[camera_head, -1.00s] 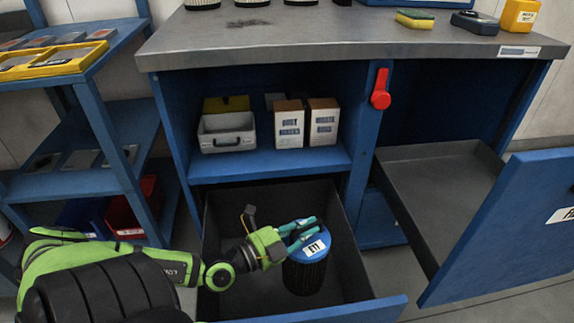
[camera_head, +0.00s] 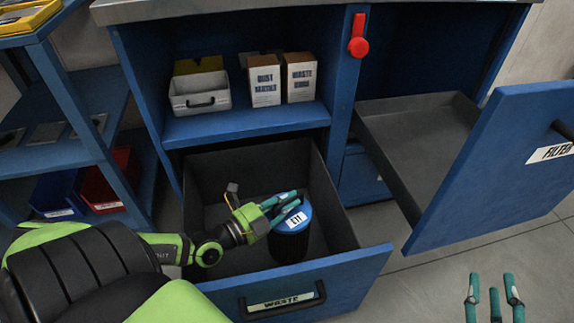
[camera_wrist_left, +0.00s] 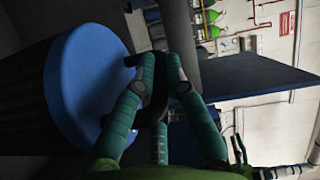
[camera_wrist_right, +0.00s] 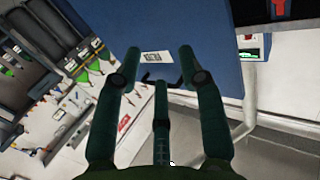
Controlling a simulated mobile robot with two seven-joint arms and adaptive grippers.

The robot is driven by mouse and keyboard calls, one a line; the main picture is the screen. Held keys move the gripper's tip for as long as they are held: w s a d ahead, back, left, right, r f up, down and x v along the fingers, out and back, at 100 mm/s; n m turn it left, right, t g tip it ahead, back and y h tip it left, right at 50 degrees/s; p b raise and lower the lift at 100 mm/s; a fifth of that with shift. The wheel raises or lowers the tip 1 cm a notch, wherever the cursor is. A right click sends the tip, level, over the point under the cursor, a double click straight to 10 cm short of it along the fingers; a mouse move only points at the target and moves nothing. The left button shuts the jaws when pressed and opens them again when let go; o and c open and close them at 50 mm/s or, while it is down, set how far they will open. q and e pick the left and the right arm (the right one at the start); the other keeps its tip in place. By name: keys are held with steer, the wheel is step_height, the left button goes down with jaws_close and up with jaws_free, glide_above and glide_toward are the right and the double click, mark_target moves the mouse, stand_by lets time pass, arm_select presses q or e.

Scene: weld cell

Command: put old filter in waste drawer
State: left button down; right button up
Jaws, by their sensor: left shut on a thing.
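The old filter (camera_head: 289,244) is a dark cylinder with a blue cap and a white label. It stands inside the open waste drawer (camera_head: 318,288), whose front carries a "WASTE" label. My left gripper (camera_head: 287,207) is shut at the filter's cap, inside the drawer. In the left wrist view the blue cap (camera_wrist_left: 85,85) lies beside the left fingers (camera_wrist_left: 160,75), which close around a dark handle-like part. Whether the filter touches the drawer floor is hard to tell. My right gripper (camera_head: 493,290) is open and empty at the lower right; its fingers (camera_wrist_right: 160,75) show spread in the right wrist view.
An open drawer labelled "FILTER" (camera_head: 490,170) extends on the right and looks empty. A shelf above the waste drawer holds a grey case (camera_head: 200,95) and two white boxes (camera_head: 282,80). A red handle (camera_head: 358,45) is on the post. Red and blue bins (camera_head: 105,185) stand at left.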

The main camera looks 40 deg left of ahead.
mark_target(277, 215)
arm_select(q)
step_height(277, 215, down, 3)
steer(key=shift+w+f+b, duration=0.1)
steer(key=shift+b, duration=0.7)
arm_select(e)
step_height(277, 215, up, 9)
steer(key=s+a+n+t+y, duration=0.1)
steer(key=s+a+t+y, duration=0.1)
steer(key=t+y, duration=0.1)
steer(key=shift+t, duration=0.8)
arm_select(q)
steer(key=shift+f, duration=0.1)
arm_select(e)
steer(key=shift+s+a+r+y, duration=0.2)
steer(key=shift+s+r+y, duration=0.2)
arm_select(q)
steer(key=shift+f, duration=0.1)
steer(key=shift+f+b, duration=0.15)
steer(key=shift+b, duration=0.3)
arm_select(e)
steer(key=shift+s+a+r+n+t+y, duration=0.1)
steer(key=shift+s+r+n+t+y, duration=0.2)
steer(key=shift+s+r+t+y, duration=0.35)
steer(key=shift+s+a+r+n+t+y, duration=0.1)
steer(key=shift+s+r+n+t+y, duration=0.25)
steer(key=shift+s+r, duration=0.35)
